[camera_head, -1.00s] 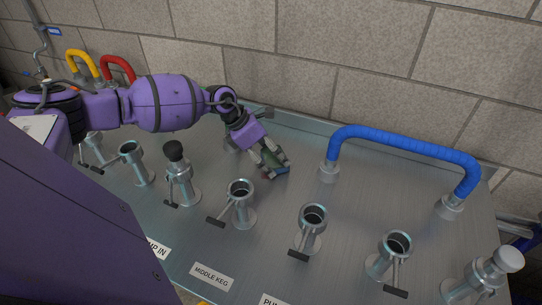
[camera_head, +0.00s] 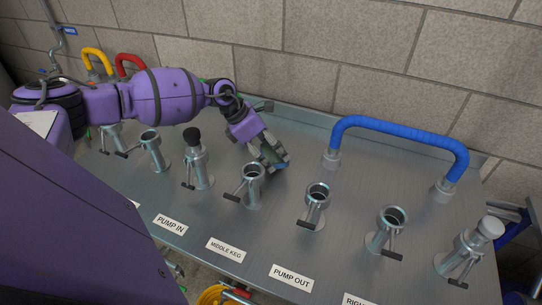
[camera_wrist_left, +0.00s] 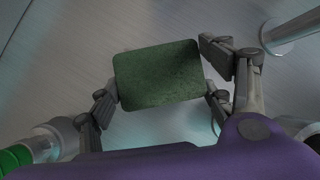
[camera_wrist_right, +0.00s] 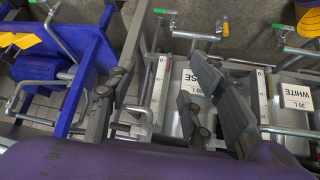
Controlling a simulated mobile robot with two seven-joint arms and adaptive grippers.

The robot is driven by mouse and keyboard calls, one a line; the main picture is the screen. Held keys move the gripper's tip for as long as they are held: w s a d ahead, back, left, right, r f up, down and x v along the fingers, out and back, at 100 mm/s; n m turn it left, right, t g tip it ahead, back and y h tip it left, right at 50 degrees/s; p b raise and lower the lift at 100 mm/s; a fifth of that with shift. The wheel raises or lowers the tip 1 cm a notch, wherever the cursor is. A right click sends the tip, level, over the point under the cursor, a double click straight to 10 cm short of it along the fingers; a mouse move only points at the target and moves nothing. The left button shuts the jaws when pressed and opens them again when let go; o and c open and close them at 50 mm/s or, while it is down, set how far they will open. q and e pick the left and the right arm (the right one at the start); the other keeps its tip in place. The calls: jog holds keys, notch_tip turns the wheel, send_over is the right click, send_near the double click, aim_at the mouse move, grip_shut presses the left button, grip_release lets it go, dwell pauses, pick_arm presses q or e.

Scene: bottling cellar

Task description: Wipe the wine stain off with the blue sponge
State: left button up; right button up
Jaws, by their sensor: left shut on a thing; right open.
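My left gripper (camera_head: 272,155) is low over the steel panel top (camera_head: 290,205), behind the middle open pipe stub and left of the blue hose. In the left wrist view my left gripper (camera_wrist_left: 162,97) is shut on the sponge, whose dark green scouring face (camera_wrist_left: 157,75) is turned to the camera. The sponge's blue part is mostly hidden; I cannot tell whether it touches the steel. I can make out no wine stain in any view.
Several pipe stubs with levers, such as the middle one (camera_head: 253,172), stand along the panel. A blue hose (camera_head: 400,138) arches at the right. Red (camera_head: 131,62) and yellow (camera_head: 97,60) hoses stand at the left. A block wall (camera_head: 330,50) closes the back.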

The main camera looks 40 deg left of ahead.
aim_at(271, 152)
pick_arm(q)
jog(key=shift+s+r+p, duration=0.1)
jog(key=shift+r+p, duration=0.7)
jog(key=shift+r, duration=1.5)
jog(key=shift+r, duration=0.1)
